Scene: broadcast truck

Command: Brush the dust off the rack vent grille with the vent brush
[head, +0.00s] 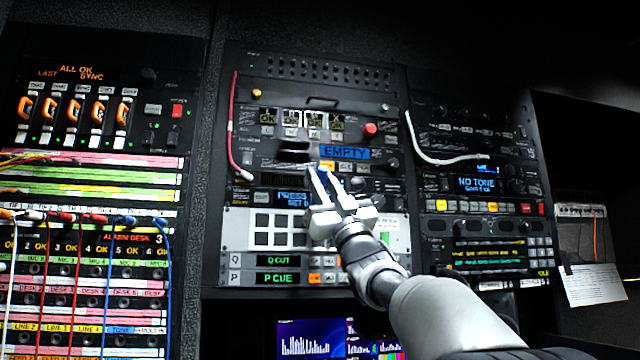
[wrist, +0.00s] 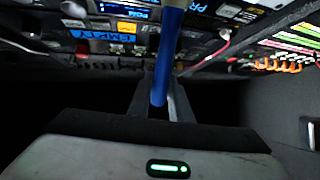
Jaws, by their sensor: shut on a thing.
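My gripper (head: 328,172) is raised in front of the middle rack in the head view, its fingers pointing up toward the panels. In the wrist view my gripper (wrist: 160,82) is shut on a blue handle (wrist: 169,50), which I take to be the vent brush. The handle runs away from the fingers toward the rack, with a pale part at its far end. The bristles do not show clearly. A dark slotted strip (head: 272,181), possibly the vent grille, lies just left of the fingers. I cannot tell whether the brush touches it.
A red cable (head: 233,125) hangs on the middle rack's left side, and a white cable (head: 430,158) loops at the right. Patch cords (head: 167,265) hang at the left rack.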

